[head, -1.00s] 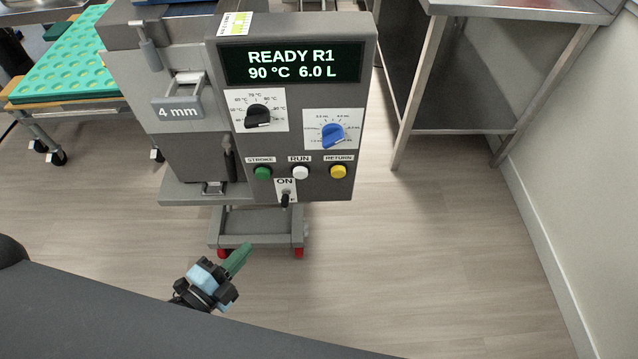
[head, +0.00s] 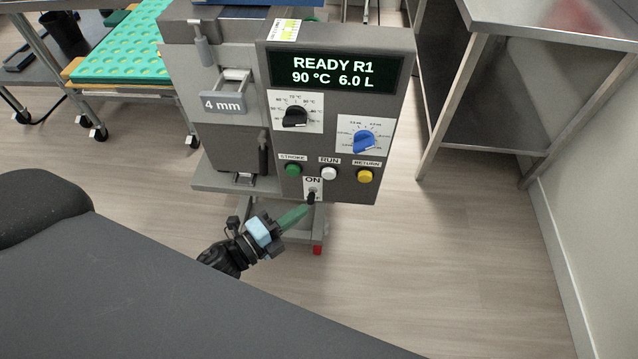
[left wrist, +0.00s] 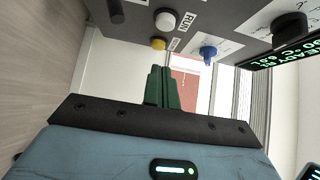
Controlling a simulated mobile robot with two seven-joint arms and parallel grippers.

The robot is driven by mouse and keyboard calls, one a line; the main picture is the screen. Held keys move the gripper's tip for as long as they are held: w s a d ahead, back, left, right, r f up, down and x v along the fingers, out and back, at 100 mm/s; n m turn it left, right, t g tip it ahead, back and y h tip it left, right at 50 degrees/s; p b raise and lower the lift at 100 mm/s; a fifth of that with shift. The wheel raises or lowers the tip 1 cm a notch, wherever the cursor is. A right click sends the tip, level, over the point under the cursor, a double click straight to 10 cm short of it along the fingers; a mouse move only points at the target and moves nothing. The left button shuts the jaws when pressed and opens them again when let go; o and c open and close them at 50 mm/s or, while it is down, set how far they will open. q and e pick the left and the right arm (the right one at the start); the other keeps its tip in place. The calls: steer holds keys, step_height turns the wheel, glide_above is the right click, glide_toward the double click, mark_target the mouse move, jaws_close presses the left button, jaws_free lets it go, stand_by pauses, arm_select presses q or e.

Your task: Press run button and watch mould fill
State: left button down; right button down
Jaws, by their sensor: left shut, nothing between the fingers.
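The depositor's grey control panel (head: 335,120) faces me in the head view. Its display (head: 334,71) reads READY R1, 90 °C, 6.0 L. The white run button (head: 328,174) sits between the green stroke button (head: 293,170) and the yellow return button (head: 365,177). The run button also shows in the left wrist view (left wrist: 165,20). My left gripper (head: 308,208) is shut and empty, its green fingers pointing up at the panel's lower edge, below the run button and apart from it. The green mould (head: 125,60) with round cavities lies on a cart at the left. My right gripper is out of view.
A black toggle (head: 311,197) under the ON label is close to my left fingertips in the picture. A black dial (head: 295,116) and a blue dial (head: 363,141) sit above the buttons. A steel table (head: 540,18) stands at the right, with clear floor before it.

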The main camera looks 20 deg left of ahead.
mark_target(333, 176)
arm_select(q)
steer(key=shift+w+d, duration=0.3)
steer(key=shift+w, duration=1.2)
steer(key=shift+w+d, duration=0.25)
steer(key=shift+w, duration=1.25)
steer(key=shift+w+d, duration=0.3)
steer(key=shift+w, duration=1.2)
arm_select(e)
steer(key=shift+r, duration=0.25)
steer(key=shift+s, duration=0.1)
